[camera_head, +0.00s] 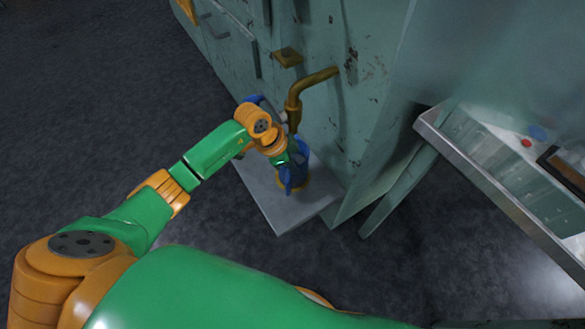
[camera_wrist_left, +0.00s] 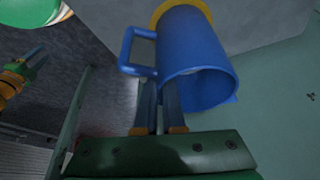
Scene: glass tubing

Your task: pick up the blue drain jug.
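The blue drain jug (camera_head: 301,158) stands on a pale grey plate (camera_head: 270,207) at the foot of the cabinet, under a brass spout. In the left wrist view the jug (camera_wrist_left: 195,58) shows its open mouth, its handle and a yellow base ring. My left gripper (camera_wrist_left: 159,90) is at the handle, with its two fingers close together beside the jug wall. A narrow gap shows between the fingers, but their tips are hidden, so their grip on the handle is unclear. My right gripper (camera_wrist_left: 36,58) seems to show small at the left edge of the wrist view.
The brass spout (camera_head: 295,100) hangs close above the jug. The worn green cabinet (camera_head: 375,60) stands right behind it. A metal-edged table (camera_head: 505,195) stands to the right. The dark floor (camera_head: 100,90) at the left is clear.

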